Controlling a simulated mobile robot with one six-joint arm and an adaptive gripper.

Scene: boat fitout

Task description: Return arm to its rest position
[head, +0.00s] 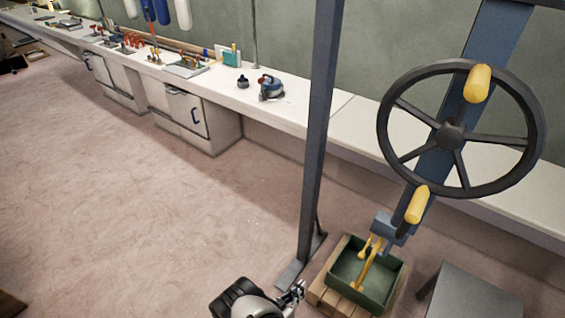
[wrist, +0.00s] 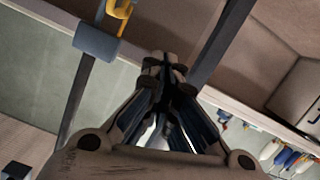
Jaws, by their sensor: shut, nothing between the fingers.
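My gripper (head: 294,294) shows at the bottom centre of the head view, low in front of the floor and left of a wooden crate. In the wrist view, the fingertips of my gripper (wrist: 165,64) meet and hold nothing. Part of my arm shows behind the gripper in the head view; the rest of it is out of frame.
A dark post (head: 318,120) stands close to my gripper. A spoked handwheel (head: 450,130) with yellow handles is on the right. A green bin (head: 345,291) sits on the wooden crate (head: 328,298). A long white bench (head: 340,112) runs behind; the floor (head: 140,200) at left is clear.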

